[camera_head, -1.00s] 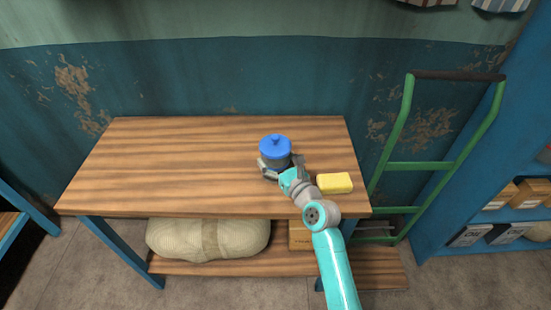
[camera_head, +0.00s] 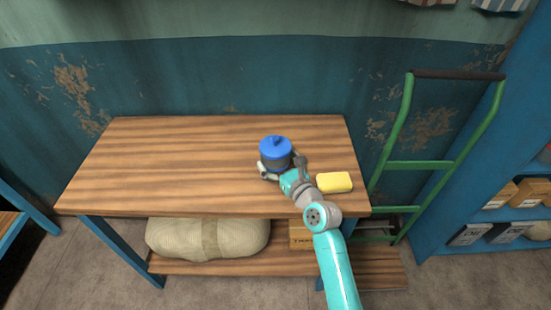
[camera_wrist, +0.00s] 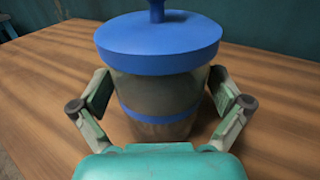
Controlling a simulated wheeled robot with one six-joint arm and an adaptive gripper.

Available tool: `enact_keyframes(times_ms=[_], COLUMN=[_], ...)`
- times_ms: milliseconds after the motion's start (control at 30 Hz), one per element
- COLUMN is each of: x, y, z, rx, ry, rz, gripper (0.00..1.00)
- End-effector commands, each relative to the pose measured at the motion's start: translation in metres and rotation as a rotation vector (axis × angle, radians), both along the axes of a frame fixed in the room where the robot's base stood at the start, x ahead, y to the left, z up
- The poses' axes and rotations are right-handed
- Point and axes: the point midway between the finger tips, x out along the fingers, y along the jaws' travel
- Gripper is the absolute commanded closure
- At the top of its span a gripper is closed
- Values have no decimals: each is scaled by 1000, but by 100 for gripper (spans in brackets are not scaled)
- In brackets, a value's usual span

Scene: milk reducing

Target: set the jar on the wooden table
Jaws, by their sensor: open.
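The jar (camera_head: 276,153) has a blue lid with a knob and a greyish body with a blue band. It stands upright on the wooden table (camera_head: 180,165), right of the middle. In the wrist view the jar (camera_wrist: 158,85) is close and fills the middle. My gripper (camera_head: 281,171) is at the near side of the jar, low by the tabletop. In the wrist view its fingers (camera_wrist: 160,95) are open, one on each side of the jar, with small gaps seeming to show. The jar's underside is hidden.
A yellow block (camera_head: 334,182) lies on the table just right of my gripper. A green hand truck (camera_head: 420,165) stands beyond the table's right end. A sack (camera_head: 208,240) and a cardboard box (camera_head: 301,236) lie on the lower shelf. The table's left half is clear.

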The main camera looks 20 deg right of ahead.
Motion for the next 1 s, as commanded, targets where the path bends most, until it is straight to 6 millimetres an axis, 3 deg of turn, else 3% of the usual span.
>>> enact_keyframes(times_ms=[400,600,1000], x=[-74,-101,-113], y=[-16,-22,-24], z=[-2,-1,0], rx=[1,2,1], ry=[3,2,1], rz=[-2,-1,0], gripper=[0,0,0])
